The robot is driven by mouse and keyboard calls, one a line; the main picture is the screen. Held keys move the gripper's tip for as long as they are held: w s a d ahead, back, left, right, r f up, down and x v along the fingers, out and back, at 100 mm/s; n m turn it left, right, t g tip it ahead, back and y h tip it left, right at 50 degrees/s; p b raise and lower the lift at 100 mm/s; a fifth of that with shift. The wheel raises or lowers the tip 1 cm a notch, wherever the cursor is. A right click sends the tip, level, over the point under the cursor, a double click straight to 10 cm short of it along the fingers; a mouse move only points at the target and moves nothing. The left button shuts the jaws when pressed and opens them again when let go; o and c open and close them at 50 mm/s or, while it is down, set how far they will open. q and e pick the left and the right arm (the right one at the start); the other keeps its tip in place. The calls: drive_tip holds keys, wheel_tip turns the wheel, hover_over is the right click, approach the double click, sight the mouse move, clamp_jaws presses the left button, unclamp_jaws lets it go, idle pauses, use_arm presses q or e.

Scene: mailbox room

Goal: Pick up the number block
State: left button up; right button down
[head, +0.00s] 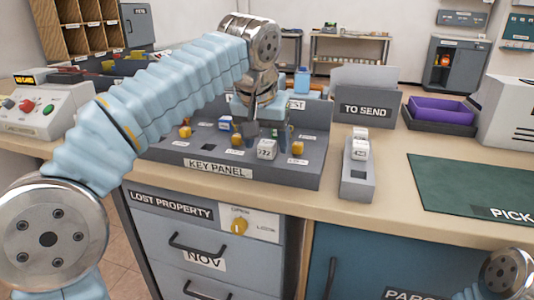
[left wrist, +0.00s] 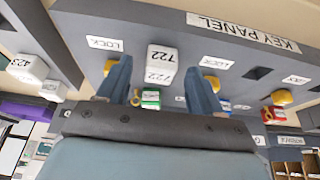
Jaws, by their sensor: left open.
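A white number block marked 722 (head: 267,149) stands on the grey key panel (head: 185,155), near its front. Another white number block (head: 360,148) stands in a small grey holder (head: 357,187) to the right of the panel. My left gripper (head: 252,130) is open and empty above the panel, just behind and left of the 722 block. In the left wrist view, the 722 block (left wrist: 161,60) shows between the two blue fingers (left wrist: 158,72), apart from both. The block marked 423 (left wrist: 27,68) shows far left there. My right gripper is out of view.
Several yellow knobs (head: 297,148) sit on the panel around the block. A TO SEND box (head: 366,108) stands behind the holder. A purple tray (head: 440,108) and a green mat (head: 470,185) lie to the right. The control box (head: 42,112) stands far left.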

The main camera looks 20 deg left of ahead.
use_arm(q)
drive_tip(key=shift+f, duration=0.25)
drive_tip(key=c, duration=1.1)
drive_tip(key=shift+r, duration=0.1)
